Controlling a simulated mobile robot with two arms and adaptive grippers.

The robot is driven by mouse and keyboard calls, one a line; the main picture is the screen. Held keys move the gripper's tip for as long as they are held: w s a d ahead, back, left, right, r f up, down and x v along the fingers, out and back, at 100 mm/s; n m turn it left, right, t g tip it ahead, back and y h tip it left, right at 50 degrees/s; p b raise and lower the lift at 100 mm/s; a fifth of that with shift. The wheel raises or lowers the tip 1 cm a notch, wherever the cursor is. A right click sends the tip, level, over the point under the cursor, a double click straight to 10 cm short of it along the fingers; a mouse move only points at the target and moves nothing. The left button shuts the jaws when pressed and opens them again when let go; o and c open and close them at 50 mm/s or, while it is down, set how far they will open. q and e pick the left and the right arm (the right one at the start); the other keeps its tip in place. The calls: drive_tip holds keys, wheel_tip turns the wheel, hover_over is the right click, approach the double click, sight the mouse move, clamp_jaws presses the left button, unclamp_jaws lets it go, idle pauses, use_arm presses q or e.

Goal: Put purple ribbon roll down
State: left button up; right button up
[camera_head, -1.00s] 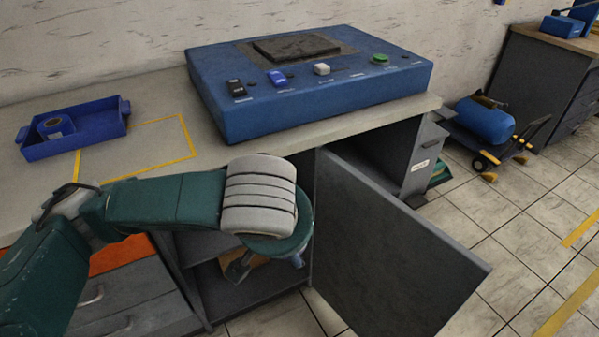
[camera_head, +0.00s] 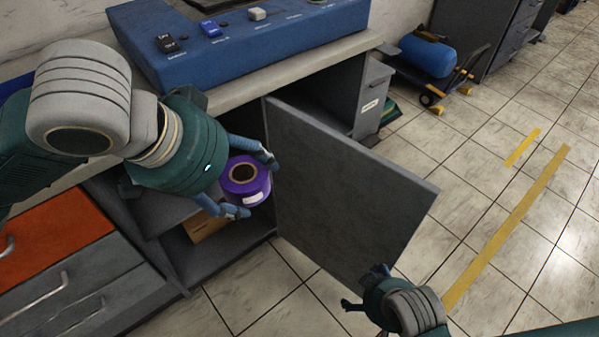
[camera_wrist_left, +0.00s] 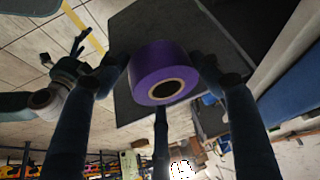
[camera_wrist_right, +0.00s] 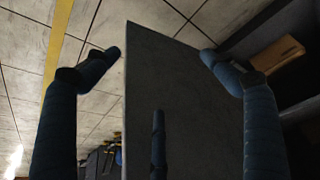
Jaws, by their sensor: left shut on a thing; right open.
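The purple ribbon roll (camera_head: 246,183) has a brown core and a white label. My left gripper (camera_head: 250,182) is shut on it and holds it in front of the open cabinet, beside the door. In the left wrist view the roll (camera_wrist_left: 160,72) sits between the fingers. My right gripper (camera_head: 365,288) is open and empty, at the lower edge of the open door. In the right wrist view the grey door panel (camera_wrist_right: 170,85) stands between and beyond its spread fingers.
The open cabinet door (camera_head: 345,190) juts out into the room. A cardboard box (camera_head: 205,225) lies on the cabinet's lower shelf. A blue machine (camera_head: 230,45) stands on the worktop (camera_head: 300,80). A trolley with a blue tank (camera_head: 430,55) is at the back. Tiled floor at the right is clear.

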drive_tip(key=w+a+r+n+t+y, duration=0.25)
drive_tip(key=w+a+r+t, duration=0.3)
drive_tip(key=w+r, duration=0.35)
drive_tip(key=w+a+r+n+t+y, duration=0.25)
drive_tip(key=w+a+r+t, duration=0.25)
drive_tip(key=w+a+r, duration=0.3)
drive_tip(key=s+a+r+n+g+y, duration=0.6)
drive_tip(key=s+a+r+n+y, duration=0.15)
drive_tip(key=a+n+y, duration=0.35)
drive_tip(key=s+d+f+n+g+h, duration=0.1)
drive_tip(key=s+d+f+n+g, duration=0.1)
drive_tip(key=s+f+n+g, duration=0.7)
drive_tip(key=w+d+r+n+t+h, duration=0.1)
drive_tip(key=w+d+r+n+t, duration=0.15)
drive_tip(key=r+n, duration=0.55)
drive_tip(key=w+d+r+n+t+h, duration=0.1)
drive_tip(key=d+r+n, duration=0.2)
drive_tip(key=r+n, duration=0.45)
drive_tip(key=w+d+r+n+t+h, duration=0.1)
drive_tip(key=w+d+r+n, duration=0.15)
drive_tip(key=r+n, duration=0.55)
drive_tip(key=r+x, duration=0.1)
drive_tip(key=x, duration=1)
drive_tip(key=shift+s+a+m+y, duration=0.2)
drive_tip(key=shift+a+m+y, duration=0.15)
drive_tip(key=shift+a, duration=0.1)
